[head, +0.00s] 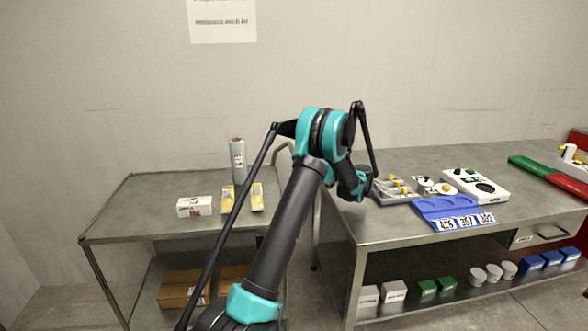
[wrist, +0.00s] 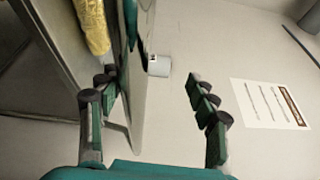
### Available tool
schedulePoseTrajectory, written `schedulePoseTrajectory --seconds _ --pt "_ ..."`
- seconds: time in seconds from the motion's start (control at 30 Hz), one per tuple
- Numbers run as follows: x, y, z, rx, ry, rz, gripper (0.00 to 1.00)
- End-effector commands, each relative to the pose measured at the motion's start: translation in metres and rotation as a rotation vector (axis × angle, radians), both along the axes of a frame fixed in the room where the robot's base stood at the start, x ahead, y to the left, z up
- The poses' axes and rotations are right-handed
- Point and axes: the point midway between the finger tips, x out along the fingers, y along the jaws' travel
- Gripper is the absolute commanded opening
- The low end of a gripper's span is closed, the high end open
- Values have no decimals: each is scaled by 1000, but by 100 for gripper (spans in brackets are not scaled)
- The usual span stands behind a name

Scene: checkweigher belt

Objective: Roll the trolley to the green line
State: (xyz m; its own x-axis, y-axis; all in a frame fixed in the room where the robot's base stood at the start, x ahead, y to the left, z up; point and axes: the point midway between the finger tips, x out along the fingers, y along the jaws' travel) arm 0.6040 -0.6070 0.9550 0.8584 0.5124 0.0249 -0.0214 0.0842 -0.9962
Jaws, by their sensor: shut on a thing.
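The trolley (head: 145,222) is a grey metal cart with a flat top and a lower shelf, at the left of the head view. Its curved push handle (head: 283,151) rises at its right end, partly behind my arm. In the wrist view my gripper (wrist: 157,97) has its fingers on both sides of a grey metal part. I take this for the handle, though the contact does not show clearly. In the head view my arm covers much of the grip area. The green line does not show in either view.
A white box (head: 195,206), yellow items (head: 243,198) and a roll (head: 238,160) stand on the trolley; cardboard boxes (head: 184,289) are on its shelf. A metal bench (head: 400,238) stands close to its right, bearing a blue tray (head: 449,211) and a white device (head: 474,186). A wall is behind.

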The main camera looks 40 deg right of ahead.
Motion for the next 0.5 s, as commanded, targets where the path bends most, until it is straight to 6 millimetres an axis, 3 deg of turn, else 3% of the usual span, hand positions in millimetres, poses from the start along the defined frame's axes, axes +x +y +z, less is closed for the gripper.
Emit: schedulePoseTrajectory --seconds 0.5 --pt "-29 -17 -4 1 -4 1 42"
